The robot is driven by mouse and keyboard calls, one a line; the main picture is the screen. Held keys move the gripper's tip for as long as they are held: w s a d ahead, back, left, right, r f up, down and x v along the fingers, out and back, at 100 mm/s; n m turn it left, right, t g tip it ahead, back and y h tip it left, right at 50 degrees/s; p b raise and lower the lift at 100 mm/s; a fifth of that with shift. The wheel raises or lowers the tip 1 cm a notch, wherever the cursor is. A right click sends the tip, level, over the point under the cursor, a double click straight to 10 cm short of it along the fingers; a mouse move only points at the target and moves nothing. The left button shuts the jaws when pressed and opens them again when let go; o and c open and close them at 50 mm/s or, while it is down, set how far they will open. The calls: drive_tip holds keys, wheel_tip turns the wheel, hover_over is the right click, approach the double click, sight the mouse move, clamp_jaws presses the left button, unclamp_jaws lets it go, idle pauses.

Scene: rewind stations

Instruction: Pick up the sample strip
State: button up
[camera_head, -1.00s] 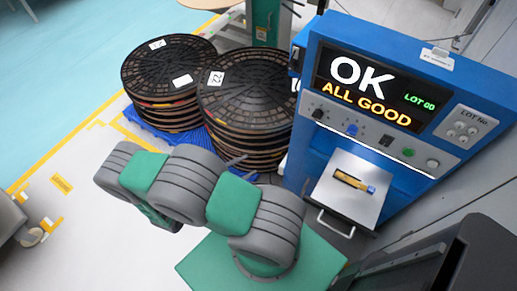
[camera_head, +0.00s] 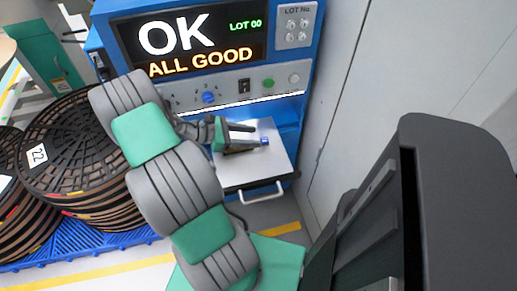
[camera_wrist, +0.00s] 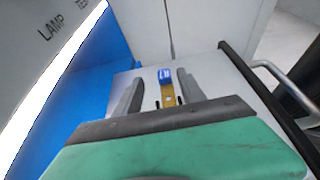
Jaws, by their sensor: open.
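The sample strip (camera_wrist: 167,94) is a narrow tan-gold piece with a blue end. It lies on the light grey tray (camera_head: 238,176) of the blue machine (camera_head: 299,112). In the head view only its blue end (camera_head: 265,141) shows clearly; my gripper hides the rest. My gripper (camera_head: 254,137) is over the tray, with its fingers pointing right along the strip. In the wrist view my gripper (camera_wrist: 156,84) is open, and the strip lies between its two fingers with a gap on each side. The blue end is near the fingertips.
The machine's screen (camera_head: 190,35) reads "OK ALL GOOD", above a panel of buttons. The tray has a front handle (camera_head: 262,193). Stacks of black reels (camera_head: 75,150) stand at left on a blue pallet (camera_head: 85,243). A pale wall (camera_head: 400,70) is close at right.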

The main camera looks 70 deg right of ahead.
sight(267, 139)
drive_tip(key=x, duration=0.3)
drive_tip(key=b+x, duration=0.1)
drive_tip(key=shift+s+a+f, duration=0.2)
drive_tip(key=shift+s, duration=0.25)
drive_tip(key=shift+s+d+f, duration=0.1)
drive_tip(key=shift+s+d, duration=0.15)
drive_tip(key=shift+s, duration=0.05)
drive_tip(key=shift+c, duration=0.4)
clamp_jaws()
